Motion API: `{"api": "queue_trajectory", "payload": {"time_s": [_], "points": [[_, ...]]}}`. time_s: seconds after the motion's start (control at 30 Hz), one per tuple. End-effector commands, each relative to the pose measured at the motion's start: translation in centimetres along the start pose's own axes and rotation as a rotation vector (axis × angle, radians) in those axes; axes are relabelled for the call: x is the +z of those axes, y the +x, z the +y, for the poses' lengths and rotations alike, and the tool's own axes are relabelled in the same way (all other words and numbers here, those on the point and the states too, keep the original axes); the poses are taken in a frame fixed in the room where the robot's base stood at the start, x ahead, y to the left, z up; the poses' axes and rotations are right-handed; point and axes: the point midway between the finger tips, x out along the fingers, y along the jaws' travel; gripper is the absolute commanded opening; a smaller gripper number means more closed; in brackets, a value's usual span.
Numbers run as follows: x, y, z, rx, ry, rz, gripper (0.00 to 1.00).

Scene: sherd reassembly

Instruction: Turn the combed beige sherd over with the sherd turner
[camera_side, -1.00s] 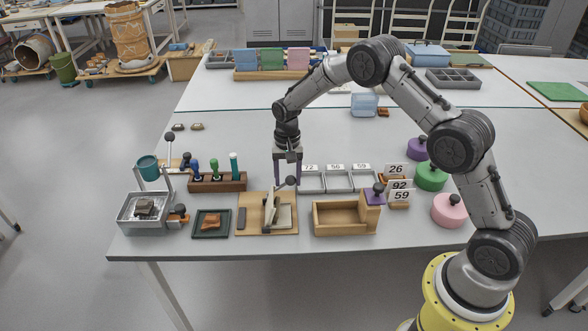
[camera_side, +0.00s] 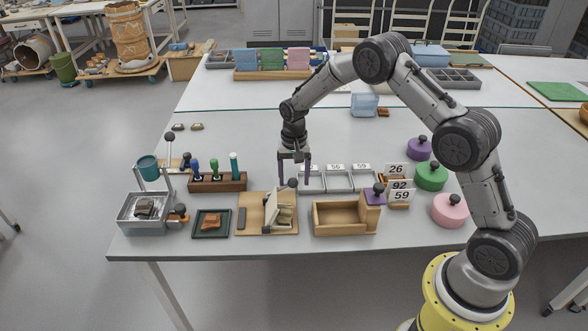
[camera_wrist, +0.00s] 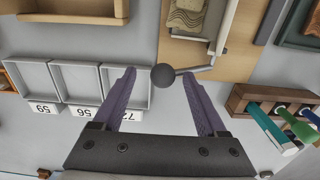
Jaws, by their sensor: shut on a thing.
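The sherd turner (camera_side: 248,229) is a wooden board with a hinged pale plate (camera_side: 270,206) standing steeply tilted. Its lever ends in a dark ball knob (camera_side: 292,183), which also shows in the wrist view (camera_wrist: 163,77). The combed beige sherd (camera_side: 285,215) lies at the right side of the plate; its wavy ridges show at the top of the wrist view (camera_wrist: 187,15). The sherd's underside is hidden.
An open wooden box (camera_side: 340,217) stands right of the turner, and a dark tray (camera_side: 211,223) with a brown sherd lies left. Grey numbered bins (camera_side: 340,180) are behind right, a rack of coloured-handled tools (camera_side: 217,183) behind left.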

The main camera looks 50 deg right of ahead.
Motion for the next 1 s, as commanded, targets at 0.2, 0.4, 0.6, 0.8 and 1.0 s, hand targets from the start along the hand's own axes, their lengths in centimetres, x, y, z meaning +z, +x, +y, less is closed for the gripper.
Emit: {"api": "queue_trajectory", "payload": {"time_s": [0.2, 0.4, 0.6, 0.8, 1.0], "points": [[0.4, -0.9, 0.5, 0.013, -0.001, -0.014, 0.56], [0.2, -2.1, 0.2, 0.007, -0.001, -0.007, 0.56], [0.2, -2.9, 0.1, 0.004, -0.001, -0.005, 0.56], [0.2, -3.1, 0.0, 0.002, -0.001, -0.004, 0.56], [0.1, -3.2, 0.0, 0.001, -0.001, -0.003, 0.56]]}}
